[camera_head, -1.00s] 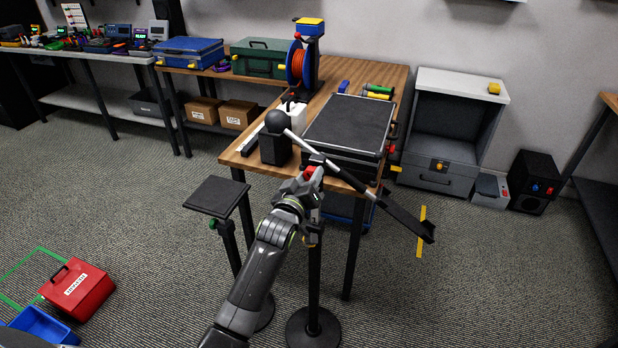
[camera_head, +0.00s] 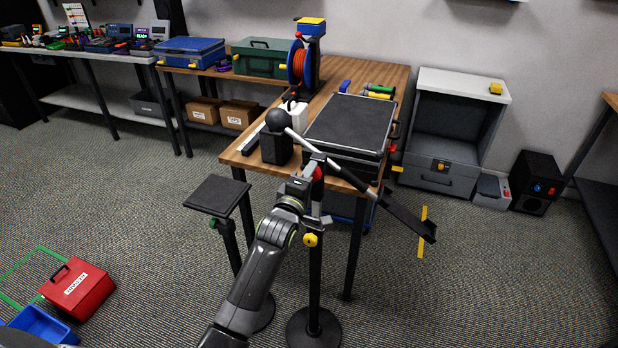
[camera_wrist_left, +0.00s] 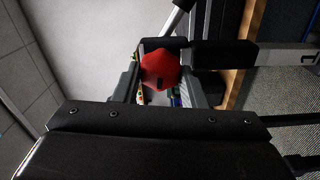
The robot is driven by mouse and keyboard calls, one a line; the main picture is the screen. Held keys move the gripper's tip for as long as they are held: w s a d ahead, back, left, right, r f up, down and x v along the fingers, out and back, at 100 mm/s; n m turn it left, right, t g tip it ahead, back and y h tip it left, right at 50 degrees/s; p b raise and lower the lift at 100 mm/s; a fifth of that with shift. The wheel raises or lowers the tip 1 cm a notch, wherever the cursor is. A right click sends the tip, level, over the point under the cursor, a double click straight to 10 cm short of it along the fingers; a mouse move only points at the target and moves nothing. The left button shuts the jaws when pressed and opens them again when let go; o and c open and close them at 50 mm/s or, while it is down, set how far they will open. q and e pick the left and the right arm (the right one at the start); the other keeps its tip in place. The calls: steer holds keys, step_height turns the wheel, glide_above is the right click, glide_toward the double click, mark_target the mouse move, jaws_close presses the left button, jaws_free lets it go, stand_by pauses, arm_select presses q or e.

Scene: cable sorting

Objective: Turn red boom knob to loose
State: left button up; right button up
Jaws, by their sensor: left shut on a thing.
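The red boom knob (camera_head: 318,173) sits at the clamp on top of a black stand, where the boom pole (camera_head: 335,172) crosses. My left gripper (camera_head: 316,180) is at the knob and shut on it. In the left wrist view the red knob (camera_wrist_left: 160,72) shows between the two dark fingers of my left gripper (camera_wrist_left: 163,75), with a small dark mark on its face. The boom slants from a black ball end (camera_head: 278,121) at upper left to a flat black end (camera_head: 408,222) at lower right. My right gripper is not in view.
A yellow knob (camera_head: 311,240) is lower on the stand. A wooden table (camera_head: 235,157) with a black flat case (camera_head: 350,125) stands just behind. A small black-topped stand (camera_head: 217,194) is to the left. Open carpet lies left and right.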

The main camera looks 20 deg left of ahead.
arm_select(q)
steer(key=shift+r+n, duration=0.15)
steer(key=shift+n, duration=0.45)
steer(key=o, duration=0.9)
steer(key=shift+o, duration=0.4)
steer(key=s+b, duration=0.2)
steer(key=s, duration=1.5)
steer(key=shift+s+a+b, duration=0.2)
steer(key=shift+a+b, duration=0.15)
steer(key=shift+b, duration=0.05)
steer(key=shift+f, duration=0.2)
